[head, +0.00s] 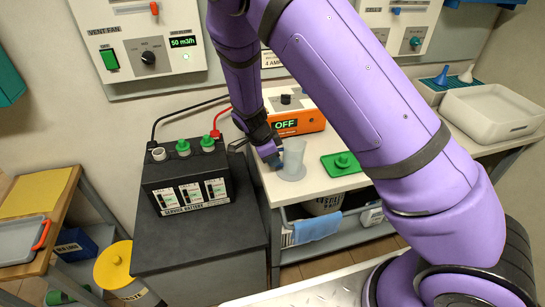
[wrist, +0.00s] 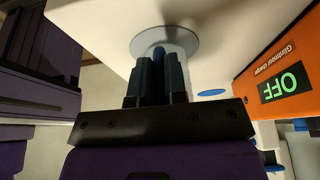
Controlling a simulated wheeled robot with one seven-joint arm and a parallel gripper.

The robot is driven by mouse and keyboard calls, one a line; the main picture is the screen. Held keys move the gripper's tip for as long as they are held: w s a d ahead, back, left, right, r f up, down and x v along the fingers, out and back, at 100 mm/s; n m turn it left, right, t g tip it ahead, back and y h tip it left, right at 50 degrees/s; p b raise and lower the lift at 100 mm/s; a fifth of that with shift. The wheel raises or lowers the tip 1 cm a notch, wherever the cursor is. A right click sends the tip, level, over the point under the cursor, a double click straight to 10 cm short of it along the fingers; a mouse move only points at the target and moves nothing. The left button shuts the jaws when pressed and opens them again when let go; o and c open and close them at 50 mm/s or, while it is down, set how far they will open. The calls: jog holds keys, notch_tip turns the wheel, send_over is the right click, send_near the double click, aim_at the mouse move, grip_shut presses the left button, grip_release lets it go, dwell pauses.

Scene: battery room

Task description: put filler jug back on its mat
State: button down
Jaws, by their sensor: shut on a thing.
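The filler jug (head: 294,156) is a pale, see-through vessel, upright at the left end of the white bench in the head view. A round grey mat (head: 291,174) shows right under it; it also shows as a pale disc in the wrist view (wrist: 183,42). I cannot tell whether the jug's base touches the mat. My gripper (head: 272,158) is at the jug's left side, shut on its handle. In the wrist view the fingers (wrist: 159,70) are close together, with a blue piece between their tips. The jug's body is hard to make out there.
An orange charger (head: 310,122) reading OFF stands behind the jug. A green tray (head: 328,171) with a green knob lies to the right. The black service battery (head: 168,172) with cables is to the left. A cream basin (head: 490,112) stands at far right.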

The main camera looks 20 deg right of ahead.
jog(key=shift+f, duration=0.2)
jog(key=c, duration=1.1)
grip_release()
jog(key=v, duration=1)
jog(key=s+d+r+n+y, duration=0.1)
jog(key=s+d+r+n, duration=0.15)
jog(key=r, duration=0.35)
jog(key=s+d+r+n+y, duration=0.2)
jog(key=d+r, duration=0.1)
jog(key=r, duration=0.3)
jog(key=s+d+r+n+t+y, duration=0.2)
jog(key=s+d+r+n, duration=0.2)
jog(key=s+d+r, duration=0.4)
jog(key=s+d+r+n+t, duration=0.1)
jog(key=s+r+n, duration=0.2)
jog(key=s, duration=0.2)
jog(key=s+d+r+n+t, duration=0.1)
jog(key=s+r+n, duration=0.2)
jog(key=s, duration=0.3)
jog(key=s+d+r+n+t, duration=0.1)
jog(key=s+r+n, duration=0.2)
jog(key=s, duration=0.2)
jog(key=shift+s+d+r+n+h, duration=0.15)
jog(key=shift+s+r+n+h, duration=0.1)
jog(key=shift+s+h, duration=0.15)
